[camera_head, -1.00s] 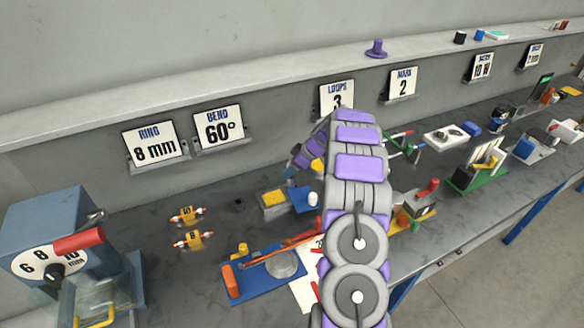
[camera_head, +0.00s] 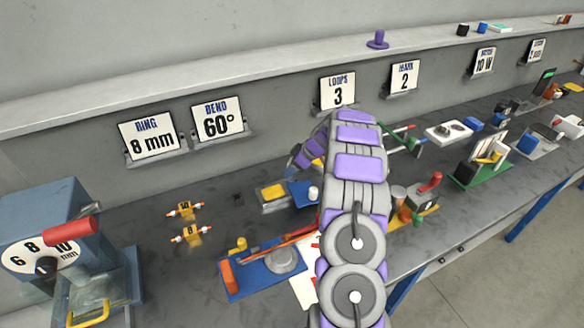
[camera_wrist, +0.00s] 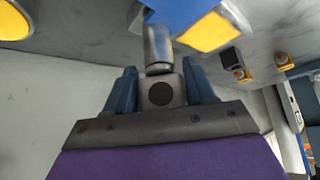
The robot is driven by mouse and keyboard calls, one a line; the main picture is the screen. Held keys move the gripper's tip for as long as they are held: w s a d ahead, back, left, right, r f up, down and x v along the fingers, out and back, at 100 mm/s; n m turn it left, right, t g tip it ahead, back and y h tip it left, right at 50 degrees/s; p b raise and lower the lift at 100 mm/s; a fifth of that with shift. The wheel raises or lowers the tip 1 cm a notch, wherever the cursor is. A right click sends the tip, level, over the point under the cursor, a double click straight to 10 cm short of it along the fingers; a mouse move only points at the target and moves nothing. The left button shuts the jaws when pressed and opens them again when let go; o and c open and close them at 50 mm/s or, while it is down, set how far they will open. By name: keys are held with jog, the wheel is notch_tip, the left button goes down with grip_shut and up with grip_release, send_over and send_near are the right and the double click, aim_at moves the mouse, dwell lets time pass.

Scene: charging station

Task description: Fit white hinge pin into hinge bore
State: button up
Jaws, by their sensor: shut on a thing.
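My gripper (camera_wrist: 160,88) has two dark blue fingers closed on a grey block with a dark round spot. A pale grey, shiny cylinder (camera_wrist: 158,48) projects from this block, away from the palm; I take the piece to be the white hinge pin. In the head view my gripper (camera_head: 292,168) is partly hidden behind my arm, over the back of the bench. A blue fixture (camera_head: 298,187) lies just below it, with a small white cylinder (camera_head: 313,193) at it; whether this is the held pin is unclear. I cannot make out the hinge bore.
A box with a yellow top (camera_head: 273,191) adjoins the blue fixture. A blue plate with an orange lever (camera_head: 262,268) lies in front. Two yellow numbered pieces (camera_head: 185,210) lie left, near a blue-grey machine (camera_head: 50,245). Several fixtures fill the bench's right side.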

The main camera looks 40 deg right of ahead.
jog(key=o, duration=1.2)
jog(key=shift+r, duration=0.1)
jog(key=p+v, duration=0.3)
jog(key=v, duration=1.4)
